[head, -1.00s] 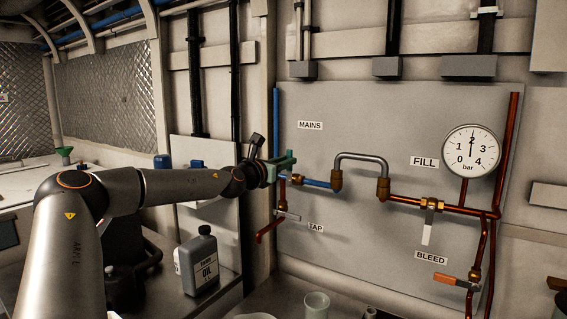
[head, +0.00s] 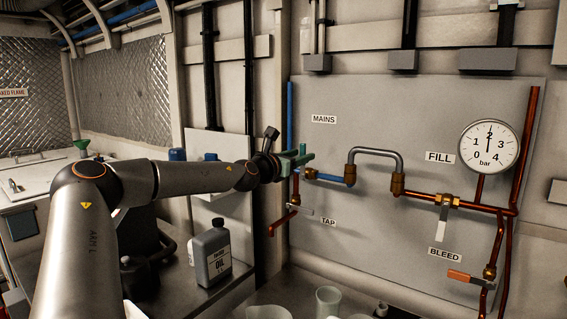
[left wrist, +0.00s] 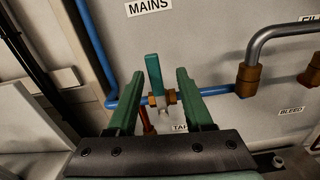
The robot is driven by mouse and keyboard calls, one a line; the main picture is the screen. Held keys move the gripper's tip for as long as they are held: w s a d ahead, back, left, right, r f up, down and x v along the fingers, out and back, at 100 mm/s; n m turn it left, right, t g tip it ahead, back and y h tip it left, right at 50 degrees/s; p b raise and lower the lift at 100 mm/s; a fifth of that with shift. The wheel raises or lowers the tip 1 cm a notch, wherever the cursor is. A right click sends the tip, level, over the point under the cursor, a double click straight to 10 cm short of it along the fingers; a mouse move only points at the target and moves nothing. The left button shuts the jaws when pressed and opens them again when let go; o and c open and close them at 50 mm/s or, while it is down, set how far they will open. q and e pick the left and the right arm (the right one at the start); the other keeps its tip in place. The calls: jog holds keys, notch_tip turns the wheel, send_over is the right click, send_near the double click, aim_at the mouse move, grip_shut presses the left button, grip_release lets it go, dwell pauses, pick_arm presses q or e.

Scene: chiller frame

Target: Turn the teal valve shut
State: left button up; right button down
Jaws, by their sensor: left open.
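The teal valve handle (left wrist: 154,75) shows in the left wrist view as a narrow lever. It points up in the picture, across the run of the blue pipe (left wrist: 219,90), above a brass fitting. My left gripper (left wrist: 160,78) is open, with one green finger on each side of the handle and a visible gap to each. In the head view my left gripper (head: 305,160) is at the left of the panel, below the MAINS label (head: 324,119). There its green fingers hide most of the valve. My right gripper is not in view.
A tap lever (head: 300,210) is just below my left gripper. The FILL valve lever (head: 442,222), the orange BLEED lever (head: 458,275) and the gauge (head: 489,146), reading about 2 bar, are farther right. An oil bottle (head: 212,254) and a beaker (head: 328,301) stand below.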

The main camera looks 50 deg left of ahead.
pick_arm(q)
jog(key=shift+v, duration=1.1)
jog(key=b+v, duration=0.3)
jog(key=v, duration=0.7)
jog(key=shift+b, duration=0.35)
jog(key=shift+w+d, duration=0.1)
jog(key=shift+w, duration=0.05)
